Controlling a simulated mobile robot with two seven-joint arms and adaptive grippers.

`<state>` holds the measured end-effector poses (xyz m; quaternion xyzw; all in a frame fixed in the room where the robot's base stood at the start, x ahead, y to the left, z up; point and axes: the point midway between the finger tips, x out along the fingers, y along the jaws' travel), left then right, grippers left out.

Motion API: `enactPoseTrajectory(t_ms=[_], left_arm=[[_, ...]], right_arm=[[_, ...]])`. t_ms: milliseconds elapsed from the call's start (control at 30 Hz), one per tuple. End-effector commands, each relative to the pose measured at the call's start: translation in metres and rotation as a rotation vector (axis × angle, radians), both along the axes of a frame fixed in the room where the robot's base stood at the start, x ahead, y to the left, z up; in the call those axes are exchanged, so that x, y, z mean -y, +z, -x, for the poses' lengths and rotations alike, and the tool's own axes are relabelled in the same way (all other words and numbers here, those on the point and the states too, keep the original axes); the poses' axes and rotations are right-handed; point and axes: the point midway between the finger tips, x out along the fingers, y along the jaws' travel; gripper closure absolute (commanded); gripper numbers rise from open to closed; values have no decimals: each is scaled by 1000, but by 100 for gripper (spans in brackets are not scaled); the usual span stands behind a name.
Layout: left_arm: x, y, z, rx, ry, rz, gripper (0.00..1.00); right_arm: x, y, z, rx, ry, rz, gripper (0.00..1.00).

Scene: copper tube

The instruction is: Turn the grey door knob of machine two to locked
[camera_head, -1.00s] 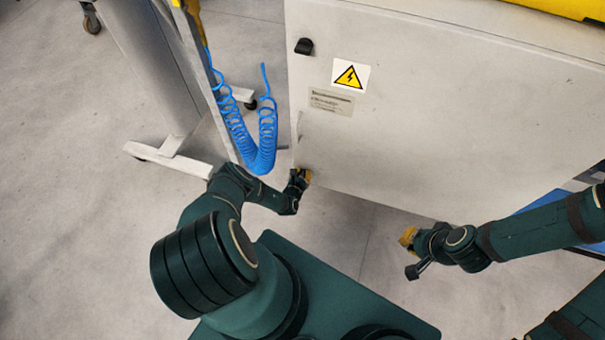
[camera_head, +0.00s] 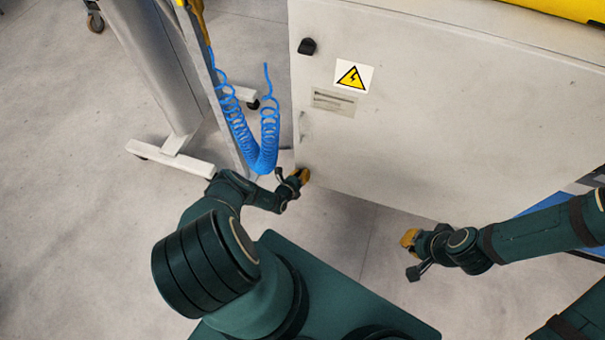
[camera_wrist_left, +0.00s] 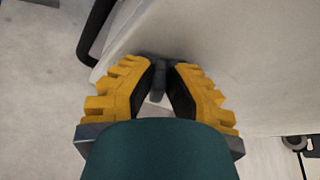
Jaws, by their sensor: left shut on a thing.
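The machine's pale cabinet door (camera_head: 430,110) fills the upper right of the head view. My left gripper (camera_head: 303,175) is at the door's lower left corner. In the left wrist view, its yellow fingers (camera_wrist_left: 163,76) are shut on a small dark grey knob (camera_wrist_left: 158,83) at the cabinet face. The fingers cover part of the knob, and its lock marking cannot be read. A black knob (camera_head: 307,47) sits higher on the door. My right gripper (camera_head: 409,238) hangs below the cabinet's bottom edge, apart from it; its jaws are too small to judge.
A coiled blue hose (camera_head: 262,150) hangs close to the left of the door. A grey stand (camera_head: 170,157) with feet and castors is further left. A yellow warning sign (camera_head: 353,76) is on the door. Bare floor (camera_head: 70,230) lies at the lower left.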

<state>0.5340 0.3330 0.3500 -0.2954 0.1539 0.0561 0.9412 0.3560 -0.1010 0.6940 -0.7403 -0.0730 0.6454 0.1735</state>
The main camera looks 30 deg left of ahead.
Motion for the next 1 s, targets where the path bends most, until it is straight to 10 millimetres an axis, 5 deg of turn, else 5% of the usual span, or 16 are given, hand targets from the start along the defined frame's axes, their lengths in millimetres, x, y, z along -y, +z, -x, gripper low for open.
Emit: enactPoseTrajectory(t_ms=[600, 633, 700, 1000], left_arm=[[-2, 1, -1, 15, 3, 49, 100], [-2, 1, -1, 15, 3, 49, 78], [-2, 0, -1, 15, 3, 49, 56], [-1, 0, 0, 13, 1, 49, 56]], right_arm=[[0, 0, 0, 0, 0, 0, 100], [0, 0, 0, 0, 0, 0, 100], [0, 0, 0, 0, 0, 0, 100], [0, 0, 0, 0, 0, 0, 100]])
